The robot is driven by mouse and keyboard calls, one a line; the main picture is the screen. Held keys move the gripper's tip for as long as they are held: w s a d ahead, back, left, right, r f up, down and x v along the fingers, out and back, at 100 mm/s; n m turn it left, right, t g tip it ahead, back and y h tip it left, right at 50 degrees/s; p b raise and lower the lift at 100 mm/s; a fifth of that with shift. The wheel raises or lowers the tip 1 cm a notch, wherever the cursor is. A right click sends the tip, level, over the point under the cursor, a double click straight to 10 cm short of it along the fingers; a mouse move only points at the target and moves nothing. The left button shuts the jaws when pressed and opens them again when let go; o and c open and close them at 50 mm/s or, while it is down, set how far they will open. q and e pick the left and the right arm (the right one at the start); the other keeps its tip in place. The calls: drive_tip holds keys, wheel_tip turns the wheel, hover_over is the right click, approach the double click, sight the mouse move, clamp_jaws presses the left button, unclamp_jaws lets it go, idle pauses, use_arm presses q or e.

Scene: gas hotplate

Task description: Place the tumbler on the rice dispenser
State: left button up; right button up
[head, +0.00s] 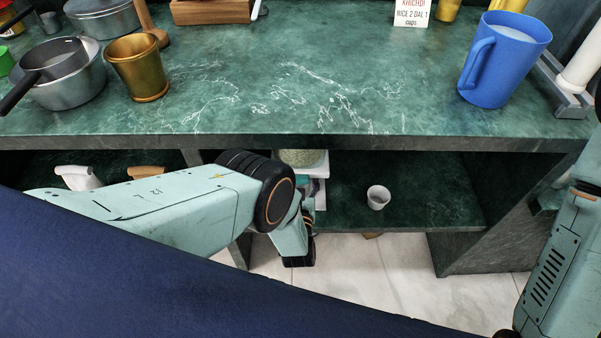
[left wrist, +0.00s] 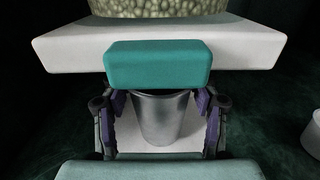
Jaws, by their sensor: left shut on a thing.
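The tumbler (left wrist: 162,118) is a grey metallic cup, upright between the fingers of my left gripper (left wrist: 160,104), which is shut on it. The rice dispenser (left wrist: 75,48) has a white body with a teal block on its front and a speckled container above. The tumbler is beneath the teal block, over the dispenser's white base; I cannot tell whether it touches the base. In the head view the dispenser (head: 318,172) stands on the lower shelf, partly hidden by my left arm, which also hides the tumbler. My right gripper is out of view.
A small white cup (head: 378,198) stands on the shelf (head: 425,185) to the right of the dispenser. The counter (head: 300,95) overhangs it. On the counter are a blue mug (head: 490,75), a brass cup (head: 138,70) and metal pots (head: 70,88). The counter's middle is clear.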

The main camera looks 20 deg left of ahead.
use_arm(q)
drive_tip(key=o, duration=0.9)
drive_tip(key=shift+f, duration=0.15)
drive_tip(key=shift+o, duration=1.3)
